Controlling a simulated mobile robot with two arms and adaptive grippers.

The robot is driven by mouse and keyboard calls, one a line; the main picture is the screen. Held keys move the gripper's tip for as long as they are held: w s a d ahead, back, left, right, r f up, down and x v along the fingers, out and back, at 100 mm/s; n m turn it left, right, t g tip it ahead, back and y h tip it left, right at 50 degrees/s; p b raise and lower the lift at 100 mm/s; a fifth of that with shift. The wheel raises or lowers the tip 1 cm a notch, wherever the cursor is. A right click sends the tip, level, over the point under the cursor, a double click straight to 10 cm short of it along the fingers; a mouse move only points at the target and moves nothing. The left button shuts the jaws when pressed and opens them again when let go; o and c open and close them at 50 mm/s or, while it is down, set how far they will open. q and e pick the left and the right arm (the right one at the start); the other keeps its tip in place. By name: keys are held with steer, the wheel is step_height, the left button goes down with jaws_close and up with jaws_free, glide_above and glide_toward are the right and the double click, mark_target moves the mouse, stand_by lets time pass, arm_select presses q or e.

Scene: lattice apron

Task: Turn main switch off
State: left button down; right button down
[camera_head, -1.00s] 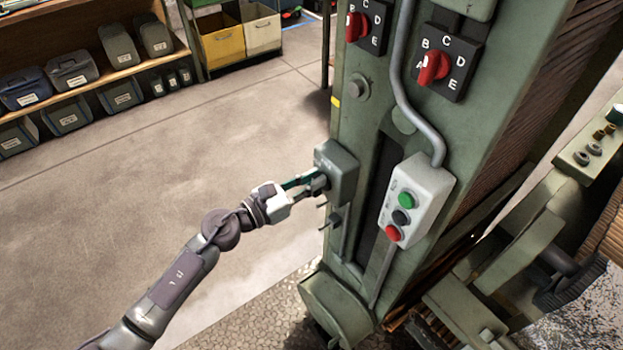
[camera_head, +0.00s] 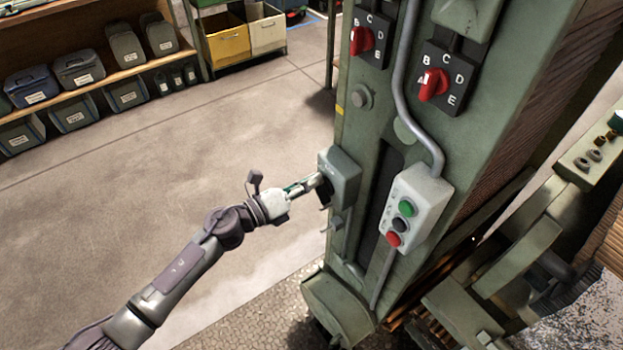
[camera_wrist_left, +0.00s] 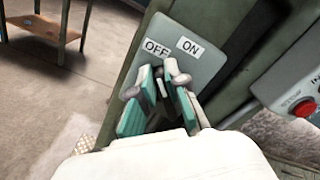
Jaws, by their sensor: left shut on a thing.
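The main switch box (camera_head: 343,176) is a grey-green box on the side of the green machine column. In the left wrist view the box face (camera_wrist_left: 205,67) carries an OFF label on the left and an ON label on the right. My left gripper (camera_head: 318,181) is at the front of the box. In the left wrist view its teal-padded fingers (camera_wrist_left: 163,88) close around a small switch lever (camera_wrist_left: 161,88) just below the labels, nearer OFF. The fingers hide most of the lever. My right gripper is in neither view.
A push-button box (camera_head: 415,208) with green, black and red buttons is just right of the switch box. Two red rotary selectors (camera_head: 434,84) are higher on the column. Shelves with bins (camera_head: 75,70) stand at the back left. The floor (camera_head: 150,150) between is open.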

arm_select(q)
steer(key=shift+w+a+f+n+p, duration=0.1)
steer(key=shift+f+n+p, duration=0.25)
steer(key=shift+n, duration=1.15)
steer(key=shift+w+a+f+n+p, duration=0.15)
steer(key=shift+f+n+p, duration=0.15)
steer(key=shift+n, duration=1.2)
steer(key=shift+w+f+n+p, duration=0.1)
steer(key=shift+f+n+p, duration=0.25)
steer(key=shift+n, duration=1.15)
steer(key=c, duration=1.2)
jaws_free()
steer(key=v, duration=1.2)
